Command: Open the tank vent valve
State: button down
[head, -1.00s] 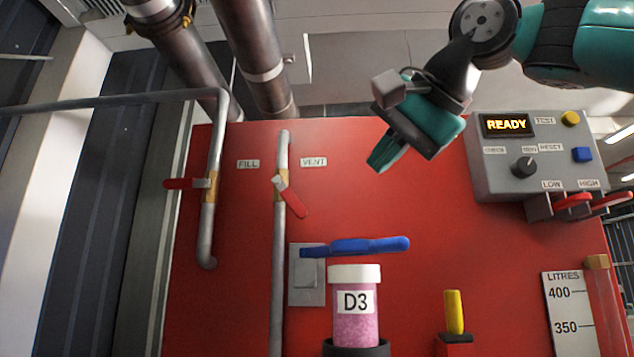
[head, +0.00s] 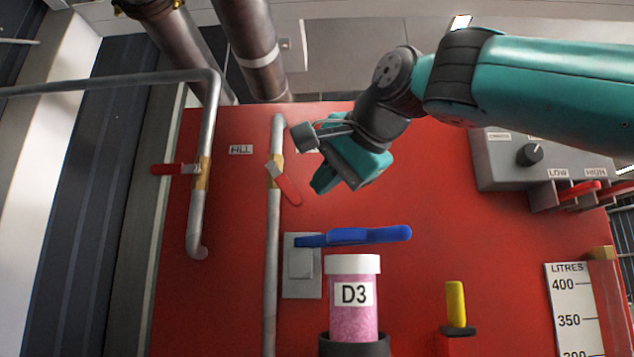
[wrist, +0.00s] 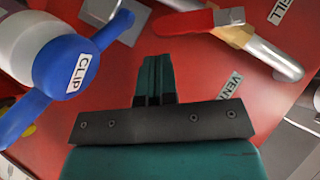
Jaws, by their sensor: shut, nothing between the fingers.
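The vent valve sits on the middle grey pipe (head: 271,250), with a brass body (head: 275,170) and a red lever (head: 289,190) slanting down to the right. Its lever also shows at the top of the wrist view (wrist: 185,22), beside its brass body (wrist: 232,34).
The fill valve's red lever (head: 174,169) lies level on the left pipe. Below my gripper are a blue clip (head: 355,236), a pink D3 jar (head: 354,305) and a yellow handle (head: 456,303). A control box (head: 510,160) stands right.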

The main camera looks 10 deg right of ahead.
jog(key=shift+w+a+f, duration=0.15)
jog(key=shift+a+f, duration=0.35)
jog(key=shift+a, duration=0.1)
jog(key=shift+f, duration=0.1)
jog(key=shift+w+a+f+m+t+y+b, duration=0.15)
jog(key=shift+f+m+t+y+b, duration=0.2)
jog(key=shift+b, duration=1.1)
